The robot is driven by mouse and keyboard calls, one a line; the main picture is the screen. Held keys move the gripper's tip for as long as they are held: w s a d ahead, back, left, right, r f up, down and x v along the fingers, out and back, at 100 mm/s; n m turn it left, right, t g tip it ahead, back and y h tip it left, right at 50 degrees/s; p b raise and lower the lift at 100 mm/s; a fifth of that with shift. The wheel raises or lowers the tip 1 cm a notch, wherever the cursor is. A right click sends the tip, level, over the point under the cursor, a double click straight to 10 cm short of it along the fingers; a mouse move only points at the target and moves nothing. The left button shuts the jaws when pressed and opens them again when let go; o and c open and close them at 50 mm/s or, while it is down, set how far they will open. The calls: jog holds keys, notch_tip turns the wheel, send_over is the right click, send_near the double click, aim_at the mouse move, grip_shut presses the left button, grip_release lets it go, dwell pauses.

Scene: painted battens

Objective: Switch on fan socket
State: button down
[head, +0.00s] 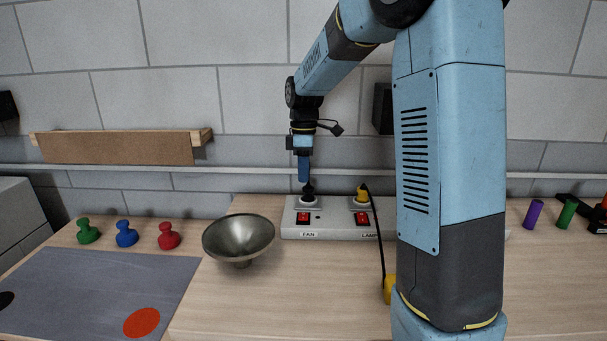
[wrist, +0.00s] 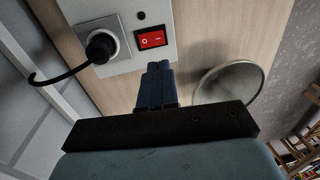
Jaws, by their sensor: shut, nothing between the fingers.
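The power strip (head: 331,231) lies on the bench against the back wall, with sockets labelled FAN and LAMP. The fan socket's red rocker switch (head: 303,217) sits below a black plug (head: 308,193). In the wrist view the red switch (wrist: 151,39) shows beside the black plug (wrist: 101,46) with its cord. My gripper (head: 303,180) is shut and empty, pointing down above the fan socket. In the wrist view its blue fingertips (wrist: 158,66) are close to the switch; I cannot tell whether they touch. The rocker's position is too small to tell.
A metal bowl (head: 238,237) stands just left of the strip. A yellow plug (head: 362,193) with a black cord is in the lamp socket. Green, blue and red (head: 168,236) pegs stand near a grey mat (head: 85,295). The bench front centre is clear.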

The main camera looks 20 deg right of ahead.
aim_at(303, 219)
jog(key=f, duration=0.7)
jog(key=s+f, duration=0.1)
jog(key=f, duration=0.3)
jog(key=shift+s+a, duration=0.1)
jog(key=shift+a, duration=0.1)
jog(key=shift+s+f, duration=0.1)
jog(key=shift+f, duration=0.05)
jog(key=shift+w+d+r, duration=0.2)
jog(key=shift+w+r, duration=0.05)
jog(key=shift+w, duration=0.5)
jog(key=shift+r, duration=0.15)
notch_tip(303, 219, up, 14)
jog(key=s, duration=0.1)
jog(key=shift+s+a+f, duration=0.25)
jog(key=shift+s+a, duration=0.05)
dwell(0.3)
